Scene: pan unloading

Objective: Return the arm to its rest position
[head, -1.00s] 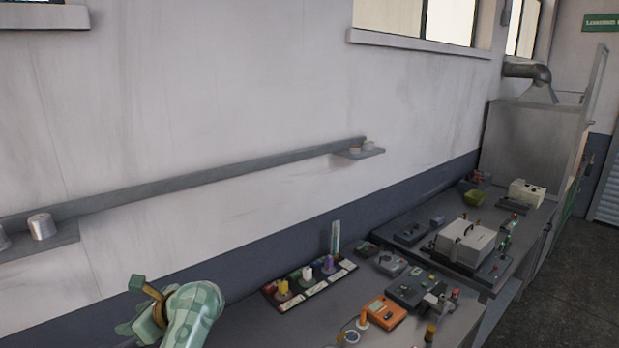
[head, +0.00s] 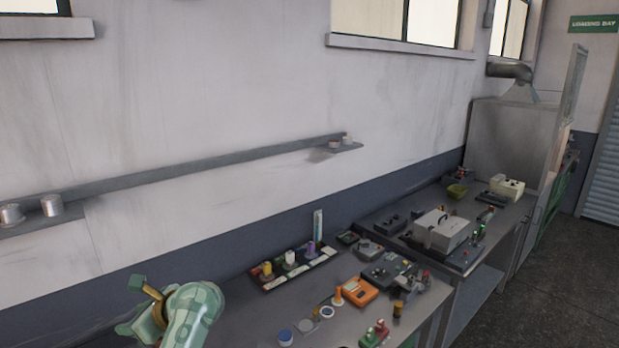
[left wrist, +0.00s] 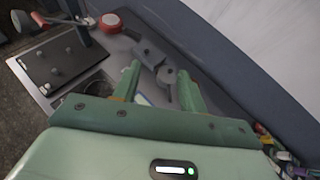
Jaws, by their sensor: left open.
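My left gripper (head: 140,300) shows at the lower left of the head view, raised in front of the wall and the bench's near end. In the left wrist view its two green fingers (left wrist: 160,88) are spread apart with nothing held between them. Beyond the fingers, small grey items (left wrist: 166,76) rest on the grey bench top. A red round pan-like item (left wrist: 111,22) lies farther up in that view, apart from the fingers. My right gripper is not in either view.
A light box (head: 441,230) stands on the farther bench. A wall shelf (head: 200,180) runs above. Open floor (head: 560,270) lies at the right.

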